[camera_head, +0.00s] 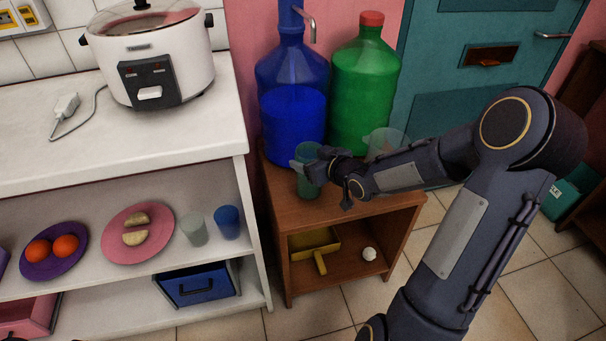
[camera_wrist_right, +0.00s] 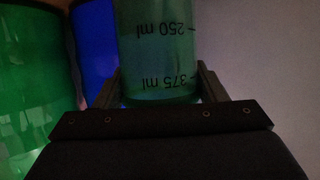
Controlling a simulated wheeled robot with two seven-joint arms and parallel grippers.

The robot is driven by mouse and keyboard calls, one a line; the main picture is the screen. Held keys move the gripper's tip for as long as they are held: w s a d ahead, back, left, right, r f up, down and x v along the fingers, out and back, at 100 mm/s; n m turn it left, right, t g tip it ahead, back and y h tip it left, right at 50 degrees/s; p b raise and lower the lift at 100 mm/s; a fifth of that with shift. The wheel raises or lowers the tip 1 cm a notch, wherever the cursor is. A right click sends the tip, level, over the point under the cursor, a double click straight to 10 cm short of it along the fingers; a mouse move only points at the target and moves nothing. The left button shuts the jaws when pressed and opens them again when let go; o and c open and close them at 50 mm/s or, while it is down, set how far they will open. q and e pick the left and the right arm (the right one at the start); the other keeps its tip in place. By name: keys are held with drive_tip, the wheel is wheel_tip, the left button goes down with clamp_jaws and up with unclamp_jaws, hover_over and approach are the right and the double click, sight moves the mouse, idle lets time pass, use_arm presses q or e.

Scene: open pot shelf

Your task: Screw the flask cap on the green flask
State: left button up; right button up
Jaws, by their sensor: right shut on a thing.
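The green flask (camera_head: 308,185) is a small see-through green cylinder at the front left of the wooden cabinet top. My right gripper (camera_head: 310,168) is shut around its side. In the right wrist view the flask (camera_wrist_right: 158,50) sits between my two fingers (camera_wrist_right: 158,88), with dark "250 ml" and "375 ml" marks that read upside down. The flask looks upright; I cannot tell whether its base touches the cabinet. I cannot make out a separate flask cap, and the flask's top is too small to read. My left gripper is not in view.
A blue jug (camera_head: 292,100) and a large green jug (camera_head: 364,90) with a red top stand behind the flask. A clear container (camera_head: 385,140) is beside my right forearm. The wooden cabinet (camera_head: 345,208) holds a yellow tool (camera_head: 315,245) and a white lump (camera_head: 369,254) below.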

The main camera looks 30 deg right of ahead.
drive_tip(key=c, duration=0.6)
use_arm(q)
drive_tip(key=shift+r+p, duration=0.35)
use_arm(e)
drive_tip(key=shift+o, duration=0.2)
drive_tip(key=shift+r, duration=0.65)
use_arm(q)
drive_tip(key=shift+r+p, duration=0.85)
drive_tip(key=shift+p, duration=0.05)
use_arm(e)
wheel_tip(320, 180, up, 3)
drive_tip(key=shift+s+d, duration=0.15)
use_arm(q)
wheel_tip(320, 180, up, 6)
drive_tip(key=p, duration=0.5)
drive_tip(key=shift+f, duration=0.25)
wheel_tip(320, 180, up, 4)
drive_tip(key=p, duration=0.4)
use_arm(e)
drive_tip(key=s+d+r, duration=0.6)
drive_tip(key=s+r, duration=0.2)
drive_tip(key=s, duration=0.4)
drive_tip(key=shift+r, duration=0.35)
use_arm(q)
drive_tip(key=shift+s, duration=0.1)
use_arm(e)
drive_tip(key=shift+s, duration=0.15)
